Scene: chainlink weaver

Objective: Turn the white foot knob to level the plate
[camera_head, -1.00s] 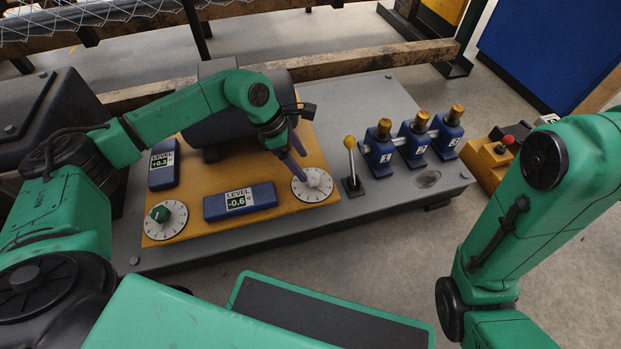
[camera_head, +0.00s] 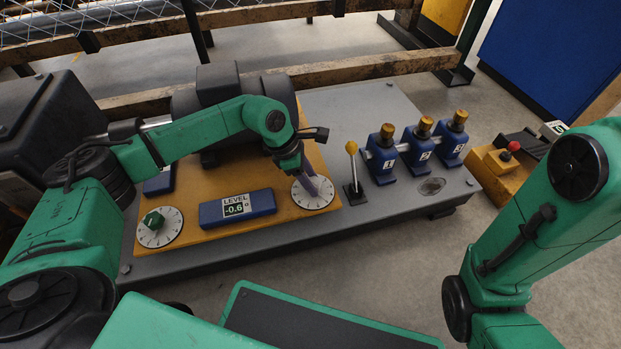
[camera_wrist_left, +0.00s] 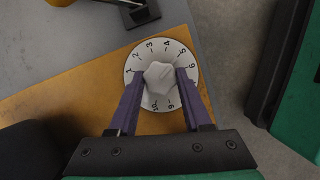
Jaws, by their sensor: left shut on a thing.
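The white foot knob (camera_wrist_left: 160,76) sits at the centre of a numbered white dial (camera_wrist_left: 161,102) in the left wrist view. In the head view that dial (camera_head: 322,200) is at the right front corner of the yellow plate (camera_head: 285,212). My left gripper (camera_wrist_left: 160,78) is shut on the white knob, one purple finger on each side. In the head view the left gripper (camera_head: 309,184) comes down over the dial and covers most of the knob. The front blue level display (camera_head: 238,207) reads -0.6. My right gripper is out of view.
A green knob (camera_head: 153,219) sits on another dial at the plate's left front. A second blue display (camera_head: 158,182) is mostly hidden by my left arm. A yellow-topped lever (camera_head: 351,148) and numbered blue units (camera_head: 383,160) stand right of the plate.

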